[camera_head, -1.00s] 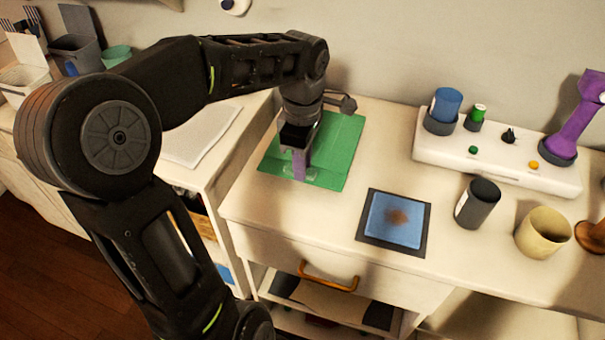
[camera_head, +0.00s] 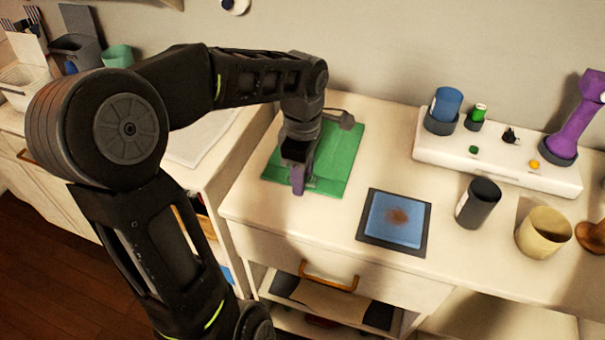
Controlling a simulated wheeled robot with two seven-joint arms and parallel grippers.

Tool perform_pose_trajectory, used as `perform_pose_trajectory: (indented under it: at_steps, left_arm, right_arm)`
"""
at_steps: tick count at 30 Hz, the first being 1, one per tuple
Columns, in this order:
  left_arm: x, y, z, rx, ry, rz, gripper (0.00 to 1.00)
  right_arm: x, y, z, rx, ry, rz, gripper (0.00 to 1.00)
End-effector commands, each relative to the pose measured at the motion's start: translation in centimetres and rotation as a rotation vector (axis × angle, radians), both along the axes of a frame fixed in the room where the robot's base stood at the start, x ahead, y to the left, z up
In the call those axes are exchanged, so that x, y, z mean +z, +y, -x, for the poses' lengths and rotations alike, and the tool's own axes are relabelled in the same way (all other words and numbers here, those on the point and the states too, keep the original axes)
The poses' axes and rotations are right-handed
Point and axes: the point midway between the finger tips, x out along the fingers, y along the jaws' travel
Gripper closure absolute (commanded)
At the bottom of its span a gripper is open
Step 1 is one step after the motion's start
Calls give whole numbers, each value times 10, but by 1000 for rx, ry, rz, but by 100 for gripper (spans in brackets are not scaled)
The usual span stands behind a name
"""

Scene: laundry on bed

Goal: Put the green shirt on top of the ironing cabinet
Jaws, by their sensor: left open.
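The green shirt (camera_head: 337,160) looks like a flat green rectangle on the left part of a cream cabinet top (camera_head: 250,212). I cannot tell whether it lies fully flat on the surface. My left gripper (camera_head: 298,186) points down over the shirt's front left part, with a purple finger showing near its front edge. The gripper is open. The arm and gripper hide the shirt's back left part, and I cannot tell whether the fingers touch the cloth. My right gripper is not in view.
A blue square with a brown stain in a dark frame (camera_head: 396,218) lies right of the shirt. Behind it is a white stand (camera_head: 540,178) with cups and a purple object (camera_head: 578,115). A dark cup (camera_head: 478,203) and a beige cup (camera_head: 543,233) stand at the right.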

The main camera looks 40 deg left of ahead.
Motion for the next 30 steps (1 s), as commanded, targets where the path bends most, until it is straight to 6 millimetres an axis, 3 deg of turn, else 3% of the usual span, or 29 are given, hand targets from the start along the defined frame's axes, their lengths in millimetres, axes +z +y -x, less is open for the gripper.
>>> perform_pose_trajectory:
  at_steps: [8, 14, 22, 24, 30]
  left_arm:
    - [9, 0, -1, 0, -3, -1, 59]
    - [40, 0, -1, 1, -5, -2, 59]
    - [95, 0, -1, 0, -4, 0, 59]
    - [109, 0, -1, 0, -2, 0, 59]
    - [122, 0, 0, 0, -1, 0, 59]
  right_arm:
    - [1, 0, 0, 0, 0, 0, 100]
    - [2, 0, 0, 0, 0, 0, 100]
    - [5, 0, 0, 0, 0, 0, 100]
    - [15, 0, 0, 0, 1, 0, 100]
    - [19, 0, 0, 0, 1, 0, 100]
